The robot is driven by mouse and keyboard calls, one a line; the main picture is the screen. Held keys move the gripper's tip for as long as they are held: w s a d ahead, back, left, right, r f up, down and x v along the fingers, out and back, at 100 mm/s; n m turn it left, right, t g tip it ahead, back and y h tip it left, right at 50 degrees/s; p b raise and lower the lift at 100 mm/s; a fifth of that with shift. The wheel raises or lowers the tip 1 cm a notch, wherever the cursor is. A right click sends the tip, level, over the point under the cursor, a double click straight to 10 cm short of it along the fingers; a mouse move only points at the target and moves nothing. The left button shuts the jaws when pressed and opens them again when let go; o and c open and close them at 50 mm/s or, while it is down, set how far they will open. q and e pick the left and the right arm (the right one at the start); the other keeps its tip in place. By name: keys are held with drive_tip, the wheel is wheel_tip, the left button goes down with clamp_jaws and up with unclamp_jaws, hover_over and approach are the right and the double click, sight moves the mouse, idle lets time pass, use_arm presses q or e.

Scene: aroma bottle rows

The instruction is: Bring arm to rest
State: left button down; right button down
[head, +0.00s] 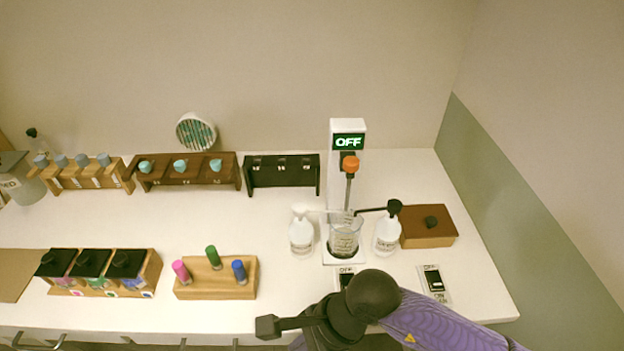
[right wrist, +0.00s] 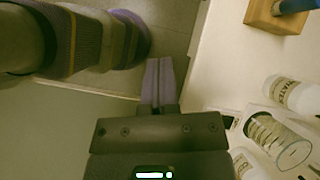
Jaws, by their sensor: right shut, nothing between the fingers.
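My right gripper (right wrist: 158,82) shows in the right wrist view with its two purple-grey fingers pressed together and nothing between them. It hangs beside the table's front edge, over the floor. In the head view my right arm (head: 440,322), purple with black joints, comes in from the lower right and covers part of the front edge near the mixer. Its fingers cannot be made out there. My left arm and gripper are in neither view.
The mixer (head: 347,190) reads OFF, with a beaker (head: 344,238) beneath it and white bottles (head: 301,236) (head: 386,236) on both sides. A wooden block (head: 216,284) holds pink, green and blue capped vials. A brown box (head: 428,228) stands right.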

drive_tip(key=w+a+r+m+t+y, duration=0.1)
drive_tip(key=a+r+m+t+y, duration=0.1)
drive_tip(key=a+r+m+y, duration=0.45)
drive_tip(key=a+r+m+t+y, duration=0.1)
drive_tip(key=r+m+t+y, duration=0.3)
drive_tip(key=r, duration=0.5)
drive_tip(key=w+d+r+m+t+h, duration=0.2)
drive_tip(key=w+d+m+t+h, duration=0.35)
drive_tip(key=m, duration=0.65)
drive_tip(key=w+d+r+m+t+h, duration=0.25)
drive_tip(key=d+m+t, duration=0.35)
drive_tip(key=m+t, duration=0.5)
drive_tip(key=d+f+m+g+h, duration=0.6)
drive_tip(key=d+f+m+h, duration=0.35)
drive_tip(key=m, duration=0.55)
drive_tip(key=s+d+f+m+g, duration=0.3)
drive_tip(key=s+f+m+g, duration=0.2)
drive_tip(key=s+f+g, duration=0.15)
drive_tip(key=s+f+m+g, duration=0.3)
drive_tip(key=s+f+g, duration=0.35)
drive_tip(key=s, duration=0.25)
drive_tip(key=s+f+b, duration=0.3)
drive_tip(key=f+b, duration=0.4)
drive_tip(key=f, duration=1.8)
drive_tip(key=s+d+f+g+b, duration=0.2)
drive_tip(key=s+f+b, duration=0.3)
drive_tip(key=s+f, duration=0.8)
drive_tip(key=shift+d+f+n, duration=0.35)
drive_tip(key=shift+d+f, duration=0.2)
drive_tip(key=shift+f, duration=0.1)
